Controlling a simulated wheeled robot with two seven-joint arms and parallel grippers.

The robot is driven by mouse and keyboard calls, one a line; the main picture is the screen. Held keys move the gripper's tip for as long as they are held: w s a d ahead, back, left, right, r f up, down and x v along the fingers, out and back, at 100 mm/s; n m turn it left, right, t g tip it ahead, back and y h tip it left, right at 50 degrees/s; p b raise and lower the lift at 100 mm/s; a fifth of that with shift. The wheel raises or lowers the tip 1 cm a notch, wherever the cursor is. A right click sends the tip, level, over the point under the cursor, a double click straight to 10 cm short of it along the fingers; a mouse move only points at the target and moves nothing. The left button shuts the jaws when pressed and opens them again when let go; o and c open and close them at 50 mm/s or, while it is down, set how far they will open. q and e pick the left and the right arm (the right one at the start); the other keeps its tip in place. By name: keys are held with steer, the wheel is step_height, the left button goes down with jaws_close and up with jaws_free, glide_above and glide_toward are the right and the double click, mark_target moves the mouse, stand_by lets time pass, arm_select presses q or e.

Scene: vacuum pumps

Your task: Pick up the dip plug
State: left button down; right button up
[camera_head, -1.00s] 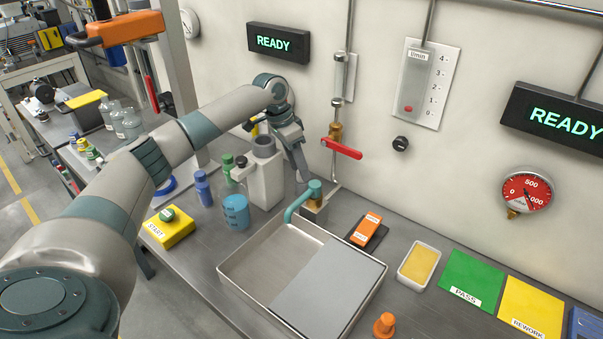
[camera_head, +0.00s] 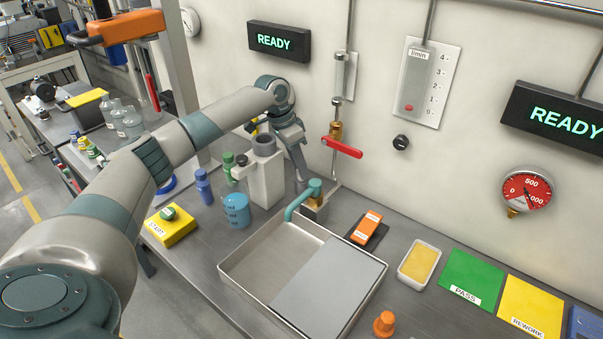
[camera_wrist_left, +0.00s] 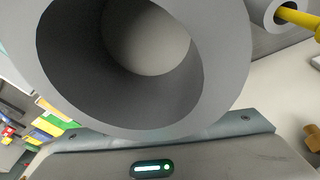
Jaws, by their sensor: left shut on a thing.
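My left gripper (camera_head: 301,174) points down just right of the light grey pump body (camera_head: 267,182), close to the wall. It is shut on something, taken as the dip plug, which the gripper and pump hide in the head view. In the left wrist view a wide grey round opening (camera_wrist_left: 222,60) fills most of the picture and hides the fingertips. A yellow rod (camera_wrist_left: 300,20) sits in a smaller grey ring at the top right there. My right gripper is not in view.
A metal tray (camera_head: 240,284) with a teal spout (camera_head: 300,198) stands to the right. A blue beaker (camera_head: 236,212), blue bottle (camera_head: 203,187) and yellow START box (camera_head: 172,233) stand left. A red-handled valve (camera_head: 343,147) hangs on the wall above. An orange plug (camera_head: 384,324) stands at the front.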

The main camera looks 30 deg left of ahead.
arm_select(q)
steer(key=shift+r, duration=0.15)
steer(key=shift+r, duration=0.3)
step_height(320, 180, up, 9)
steer(key=b, duration=0.2)
steer(key=shift+b, duration=0.35)
steer(key=shift+r, duration=0.1)
